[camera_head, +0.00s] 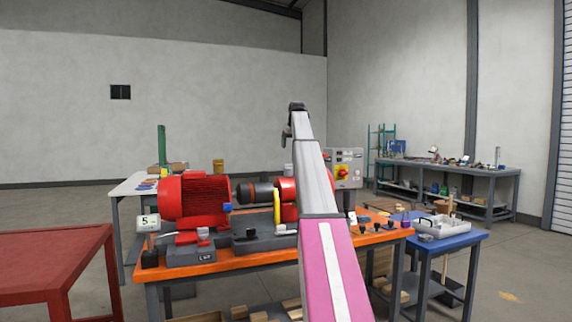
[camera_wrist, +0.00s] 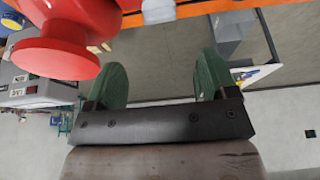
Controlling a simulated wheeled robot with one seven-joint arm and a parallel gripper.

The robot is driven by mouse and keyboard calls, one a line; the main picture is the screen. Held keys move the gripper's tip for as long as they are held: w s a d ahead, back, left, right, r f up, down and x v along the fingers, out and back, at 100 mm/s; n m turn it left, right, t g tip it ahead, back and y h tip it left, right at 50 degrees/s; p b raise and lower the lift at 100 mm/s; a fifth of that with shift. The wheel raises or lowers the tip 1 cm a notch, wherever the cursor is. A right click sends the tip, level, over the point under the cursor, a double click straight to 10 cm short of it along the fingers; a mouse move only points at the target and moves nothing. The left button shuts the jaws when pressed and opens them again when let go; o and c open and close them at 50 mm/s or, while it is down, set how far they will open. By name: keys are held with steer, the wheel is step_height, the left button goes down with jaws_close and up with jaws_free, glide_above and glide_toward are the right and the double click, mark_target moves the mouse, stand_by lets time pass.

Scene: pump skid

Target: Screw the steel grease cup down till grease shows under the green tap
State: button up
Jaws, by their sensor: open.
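My gripper (camera_wrist: 160,80) is open in the wrist view, with two green pads apart and nothing between them. In the head view my gripper (camera_head: 289,130) is raised above the pump skid, at the far end of my arm. The skid has a red motor (camera_head: 195,197), a dark coupling (camera_head: 254,192) and a red pump (camera_head: 286,192), partly hidden behind my arm. In the wrist view a red flanged part (camera_wrist: 58,55) is close, left of the pads and apart from them. I cannot make out the steel grease cup or the green tap in either view.
The skid stands on an orange bench (camera_head: 235,264). A grey control box (camera_head: 344,168) stands behind it. A blue table (camera_head: 462,240) with a tray is at right, a red table (camera_head: 45,262) at left. A grey workbench (camera_head: 450,170) stands at the back right. Open floor lies between.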

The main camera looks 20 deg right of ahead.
mark_target(288, 170)
steer(key=x, duration=1)
steer(key=shift+w+f, duration=0.25)
steer(key=shift+f, duration=0.1)
steer(key=shift+c, duration=0.4)
steer(key=c, duration=0.9)
